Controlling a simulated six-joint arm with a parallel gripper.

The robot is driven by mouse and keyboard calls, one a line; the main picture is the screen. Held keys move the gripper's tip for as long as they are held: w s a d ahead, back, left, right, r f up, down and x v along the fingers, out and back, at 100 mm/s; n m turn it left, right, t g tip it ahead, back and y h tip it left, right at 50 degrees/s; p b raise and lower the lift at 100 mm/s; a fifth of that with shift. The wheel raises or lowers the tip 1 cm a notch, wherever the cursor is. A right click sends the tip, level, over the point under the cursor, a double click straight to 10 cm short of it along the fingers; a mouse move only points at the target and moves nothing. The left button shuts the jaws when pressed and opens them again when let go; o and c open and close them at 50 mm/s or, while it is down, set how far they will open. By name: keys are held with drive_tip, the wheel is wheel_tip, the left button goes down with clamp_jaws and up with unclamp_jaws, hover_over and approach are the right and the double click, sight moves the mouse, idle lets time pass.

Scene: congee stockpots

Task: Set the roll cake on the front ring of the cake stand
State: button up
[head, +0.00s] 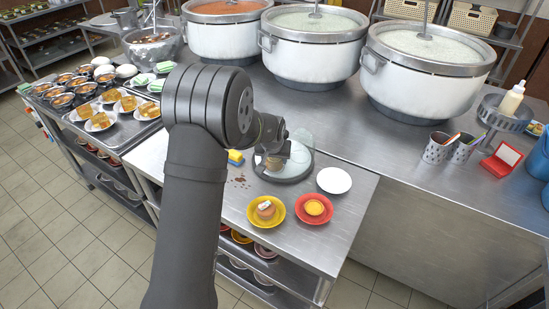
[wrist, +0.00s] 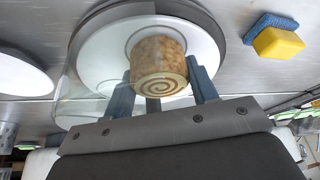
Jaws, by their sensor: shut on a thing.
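The roll cake (wrist: 160,66), a tan cylinder with a brown spiral on its end face, is between the two blue fingers of my gripper (wrist: 162,80), which is shut on it. The cake stand (wrist: 205,45) shows as a round white top with a grey rim, beneath and behind the cake in the wrist view. A faint ring outline surrounds the cake there. I cannot tell whether the cake touches the stand. In the head view the stand (head: 290,176) sits on the steel table, with my gripper (head: 274,158) over it, partly hiding it. A clear dome (head: 300,148) leans beside my gripper.
A white plate (head: 334,180), a yellow plate (head: 256,221) with a cake piece and a red plate (head: 314,221) with a tart are near the stand. A yellow and blue sponge (head: 235,157) lies to its left. Large stockpots (head: 313,58) stand behind.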

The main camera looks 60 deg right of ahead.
drive_tip(key=shift+f, duration=0.2)
drive_tip(key=o, duration=1.1)
drive_tip(key=shift+c, duration=0.2)
drive_tip(key=shift+c, duration=1.3)
drive_tip(key=shift+r, duration=0.15)
drive_tip(key=shift+v, duration=2.3)
drive_tip(key=shift+a, duration=0.1)
drive_tip(key=shift+r, duration=0.1)
wheel_tip(320, 180, up, 7)
